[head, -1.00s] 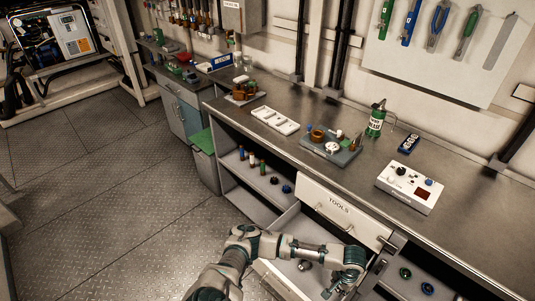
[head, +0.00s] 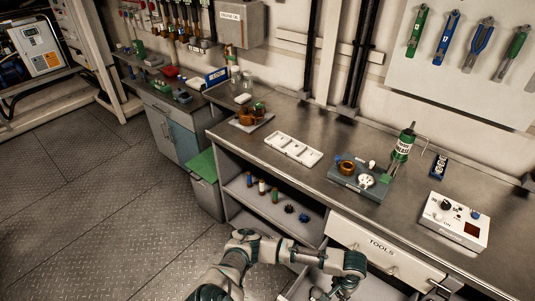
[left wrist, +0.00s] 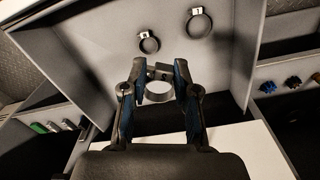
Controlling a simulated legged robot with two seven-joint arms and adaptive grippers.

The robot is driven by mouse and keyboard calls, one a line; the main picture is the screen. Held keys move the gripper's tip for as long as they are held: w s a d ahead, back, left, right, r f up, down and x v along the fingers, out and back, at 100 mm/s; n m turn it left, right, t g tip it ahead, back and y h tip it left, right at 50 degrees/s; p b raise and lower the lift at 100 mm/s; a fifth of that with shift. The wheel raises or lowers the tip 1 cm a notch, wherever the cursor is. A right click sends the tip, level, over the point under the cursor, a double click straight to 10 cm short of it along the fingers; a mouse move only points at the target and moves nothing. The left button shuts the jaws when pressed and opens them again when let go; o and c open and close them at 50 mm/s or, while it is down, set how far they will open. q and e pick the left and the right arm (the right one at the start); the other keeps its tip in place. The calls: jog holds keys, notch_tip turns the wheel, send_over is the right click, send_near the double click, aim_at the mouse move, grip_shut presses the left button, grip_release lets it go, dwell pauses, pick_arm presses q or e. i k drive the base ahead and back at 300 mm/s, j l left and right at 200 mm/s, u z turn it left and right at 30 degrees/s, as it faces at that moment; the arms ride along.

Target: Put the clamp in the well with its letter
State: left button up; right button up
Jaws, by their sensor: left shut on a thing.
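My left gripper (left wrist: 160,88) is shut on a grey metal ring clamp (left wrist: 158,94), held between its fingertips over the open drawer. In the head view my left gripper (head: 335,291) is low in the picture, at the drawer under the bench, and the clamp cannot be made out there. Two other ring clamps with small white tags lie in the drawer, a left one (left wrist: 150,45) and a right one (left wrist: 199,24). A white tray with several shallow wells (head: 293,150) lies on the bench; its letters are too small to read. My right gripper is not in view.
The TOOLS drawer front (head: 384,256) lies right of my left gripper. Small bottles stand on the shelf (head: 236,190). Bare worktop surrounds the white tray.

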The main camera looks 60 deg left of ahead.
aim_at(279, 142)
jog(key=j, duration=0.45)
jog(key=k+j+z, duration=0.1)
jog(key=j, duration=0.35)
jog(key=k+j, duration=0.1)
jog(key=j, duration=0.35)
jog(key=k+j+z, duration=0.1)
jog(key=j, duration=0.8)
jog(key=k+j+z, duration=0.1)
jog(key=j, duration=0.35)
jog(key=k, duration=0.05)
